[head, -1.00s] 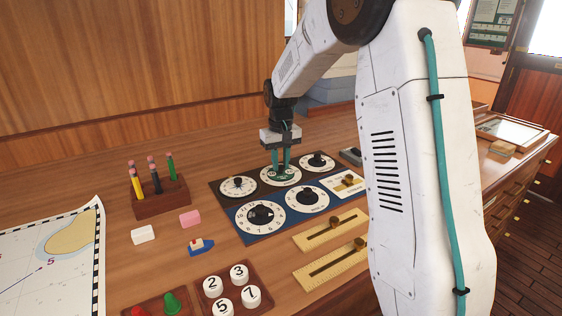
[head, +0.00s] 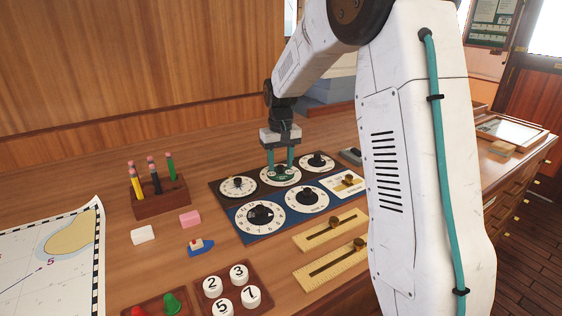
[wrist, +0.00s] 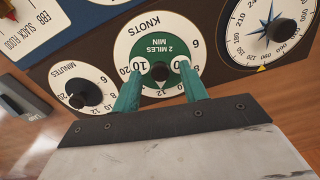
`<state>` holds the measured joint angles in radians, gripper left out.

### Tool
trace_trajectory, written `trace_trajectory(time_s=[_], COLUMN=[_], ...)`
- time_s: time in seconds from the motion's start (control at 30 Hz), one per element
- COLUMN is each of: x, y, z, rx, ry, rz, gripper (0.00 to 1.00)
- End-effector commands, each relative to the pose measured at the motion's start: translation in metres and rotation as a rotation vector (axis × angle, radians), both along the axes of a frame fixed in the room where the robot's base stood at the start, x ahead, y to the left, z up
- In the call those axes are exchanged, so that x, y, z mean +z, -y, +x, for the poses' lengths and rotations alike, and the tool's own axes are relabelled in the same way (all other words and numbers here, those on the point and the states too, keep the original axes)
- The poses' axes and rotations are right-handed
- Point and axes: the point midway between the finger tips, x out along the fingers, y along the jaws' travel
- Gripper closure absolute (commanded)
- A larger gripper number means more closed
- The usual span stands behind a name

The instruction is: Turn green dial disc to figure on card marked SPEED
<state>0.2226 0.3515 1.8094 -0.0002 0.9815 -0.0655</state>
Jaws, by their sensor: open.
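The green dial disc (wrist: 158,48) sits within a white ring (wrist: 125,45) lettered KNOTS, at the top middle of the wrist view. It reads "MILES" and "MIN" upside down and has a dark central knob (wrist: 160,72). In the head view the dial (head: 281,181) is in the panel's back row, partly hidden by my fingers. My gripper (head: 281,168) points down over it, open, with its teal fingers apart. In the wrist view the fingers (wrist: 160,80) stand on either side of the knob, with gaps. I cannot make out a card marked SPEED.
A MINUTES dial (wrist: 82,90) and a compass-like dial (wrist: 265,30) flank the disc closely. Two more dials (head: 261,216) and a slider card (head: 336,184) are in front.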

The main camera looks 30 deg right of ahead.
Motion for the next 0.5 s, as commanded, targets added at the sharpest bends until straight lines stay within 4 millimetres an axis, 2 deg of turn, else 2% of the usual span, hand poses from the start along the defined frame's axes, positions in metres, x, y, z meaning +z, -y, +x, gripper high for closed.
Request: trace_trajectory(time_s=[0.13,0.4,0.5], x=[0.016,0.061,0.071], y=[0.0,0.0,0.001], z=[0.001,0.001,0.001], rx=[0.0,0.0,-0.001], ry=[0.005,0.004,0.003], rz=[-0.001,-0.001,0.0], gripper=[0.57,0.57,0.57])
